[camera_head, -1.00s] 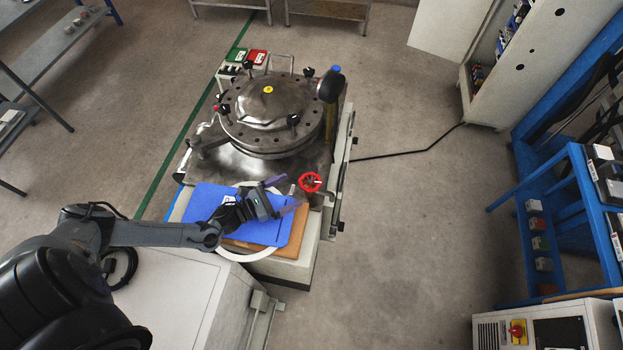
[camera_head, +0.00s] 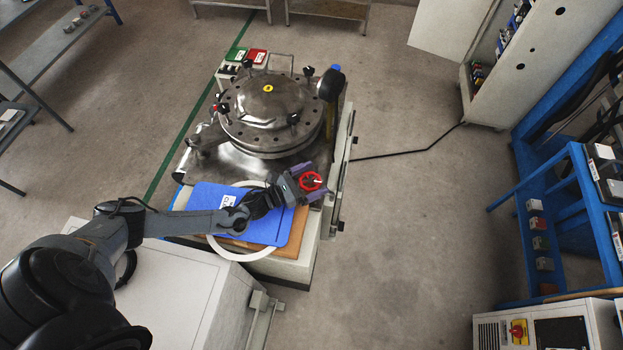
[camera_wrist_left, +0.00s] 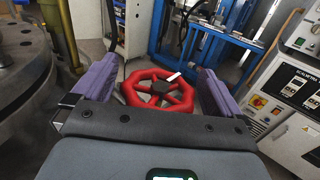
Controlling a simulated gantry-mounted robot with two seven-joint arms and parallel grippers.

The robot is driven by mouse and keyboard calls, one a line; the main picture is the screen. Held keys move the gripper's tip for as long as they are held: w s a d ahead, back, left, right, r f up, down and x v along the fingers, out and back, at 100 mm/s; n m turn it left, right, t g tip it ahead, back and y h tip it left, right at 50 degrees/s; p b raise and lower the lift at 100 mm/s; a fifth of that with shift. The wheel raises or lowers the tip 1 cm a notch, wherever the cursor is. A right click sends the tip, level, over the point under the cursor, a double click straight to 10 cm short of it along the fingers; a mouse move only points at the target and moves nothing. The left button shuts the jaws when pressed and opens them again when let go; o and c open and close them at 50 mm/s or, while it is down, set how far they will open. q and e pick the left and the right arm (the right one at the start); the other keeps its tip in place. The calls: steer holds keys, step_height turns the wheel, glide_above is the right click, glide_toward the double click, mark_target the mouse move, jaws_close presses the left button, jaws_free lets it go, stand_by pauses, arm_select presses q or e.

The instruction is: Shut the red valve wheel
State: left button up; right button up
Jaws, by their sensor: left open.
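The red valve wheel (camera_head: 310,181) is at the front right corner of the metal test machine (camera_head: 240,168). My left gripper (camera_head: 312,182) is open, with its purple fingers on either side of the wheel in the head view. In the left wrist view the spoked red wheel (camera_wrist_left: 158,90) sits between the two finger pads, with a white pointer on it. I see a small gap at the right finger; whether the left finger touches the rim I cannot tell. My right gripper is not in view.
The domed, bolted lid (camera_head: 268,105) stands behind the wheel. Open floor (camera_head: 420,230) lies to the right.

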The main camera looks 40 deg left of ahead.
arm_select(q)
steer(key=c, duration=0.9)
steer(key=shift+m+h+b, duration=0.3)
steer(key=shift+h, duration=0.1)
steer(key=shift+m+g+h, duration=0.4)
steer(key=shift+h, duration=0.2)
steer(key=shift+d, duration=0.1)
steer(key=o, duration=0.9)
steer(key=shift+s, duration=0.1)
steer(key=v, duration=1)
steer(key=shift+s+a, duration=0.2)
steer(key=shift+s, duration=0.15)
